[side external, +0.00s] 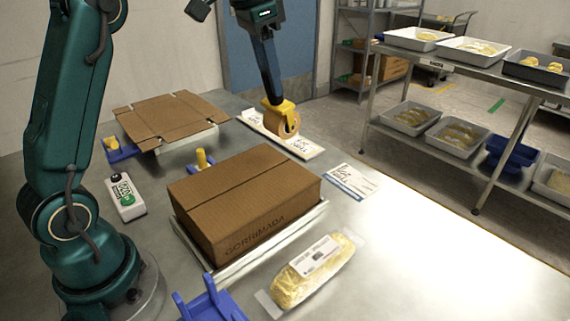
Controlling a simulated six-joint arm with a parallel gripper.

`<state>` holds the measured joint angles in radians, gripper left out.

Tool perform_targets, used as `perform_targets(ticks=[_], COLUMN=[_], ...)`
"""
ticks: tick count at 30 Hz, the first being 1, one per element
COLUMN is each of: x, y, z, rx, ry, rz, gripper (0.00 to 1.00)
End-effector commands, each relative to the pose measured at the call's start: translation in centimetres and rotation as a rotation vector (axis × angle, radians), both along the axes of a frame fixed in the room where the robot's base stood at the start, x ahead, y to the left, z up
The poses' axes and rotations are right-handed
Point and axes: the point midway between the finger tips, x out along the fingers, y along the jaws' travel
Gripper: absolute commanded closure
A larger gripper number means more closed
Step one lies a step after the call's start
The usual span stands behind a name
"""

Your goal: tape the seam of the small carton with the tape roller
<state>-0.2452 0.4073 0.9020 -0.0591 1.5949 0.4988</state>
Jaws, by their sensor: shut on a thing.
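A brown carton (240,202) printed "GORRIMADA" stands closed on a pale platform (268,243) in the middle of the table. Its top seam shows as a dark line between the flaps, with no tape that I can make out. My gripper (273,97) points down behind the carton, shut on the yellow handle of the tape roller (287,122). The roller carries a tan tape roll. It looks raised near a white labelled board and apart from the carton. The fingertips are partly hidden by the handle.
A second carton (170,118) with spread flaps lies at the back left. A label card (350,181) lies right. The right table area is clear.

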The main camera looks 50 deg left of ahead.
Motion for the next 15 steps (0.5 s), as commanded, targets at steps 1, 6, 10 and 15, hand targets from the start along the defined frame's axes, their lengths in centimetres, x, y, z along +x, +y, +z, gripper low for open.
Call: perform_targets(ticks=[1,6,10,15], x=[0.0,0.0,-0.1,-0.1], y=[0.0,0.0,0.0,0.0], z=[0.0,-1.0,-2.4,-4.1], rx=[0.000,-0.001,-0.001,-0.001], ry=[-0.004,-0.004,-0.004,-0.004], rz=[0.001,0.001,0.001,0.001], gripper=[1.00,1.00,1.00,1.00])
